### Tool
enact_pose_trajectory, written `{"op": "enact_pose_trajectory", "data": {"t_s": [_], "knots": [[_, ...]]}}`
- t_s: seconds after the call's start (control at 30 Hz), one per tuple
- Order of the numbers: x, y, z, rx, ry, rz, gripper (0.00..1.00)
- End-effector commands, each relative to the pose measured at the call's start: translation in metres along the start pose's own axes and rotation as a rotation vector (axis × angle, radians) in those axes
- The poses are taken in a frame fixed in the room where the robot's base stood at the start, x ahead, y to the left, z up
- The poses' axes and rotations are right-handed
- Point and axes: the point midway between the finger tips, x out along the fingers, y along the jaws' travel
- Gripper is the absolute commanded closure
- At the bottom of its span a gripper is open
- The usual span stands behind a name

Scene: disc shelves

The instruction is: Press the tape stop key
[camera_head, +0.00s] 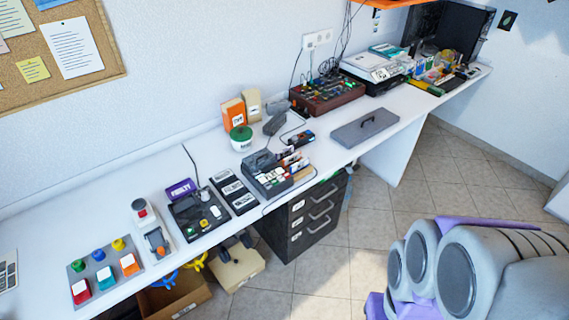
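A grey and black desktop device (262,176) with a row of pale keys stands in the middle of the white bench, near its front edge. It may be the tape player, but its key labels are too small to read, so I cannot tell which key is stop. A black panel (187,219) with a green button and pale knobs lies to its left. Two dark labelled strips (234,192) lie between them. My gripper is not in view. Grey and purple parts of my own body fill the lower right, well apart from the bench.
The white bench (345,158) runs from lower left to upper right. Coloured buttons, a small lever box (152,238), a green-lidded tub (241,138) and a grey case (365,128) stand on it. Dark drawers (313,215) and cardboard boxes sit below. The tiled floor in front is open.

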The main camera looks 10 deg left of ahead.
Motion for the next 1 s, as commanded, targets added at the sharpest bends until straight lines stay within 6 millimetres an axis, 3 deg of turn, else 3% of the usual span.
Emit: {"op": "enact_pose_trajectory", "data": {"t_s": [0.4,1.0], "knots": [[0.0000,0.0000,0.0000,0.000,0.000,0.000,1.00],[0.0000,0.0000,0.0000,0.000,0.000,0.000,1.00]]}}
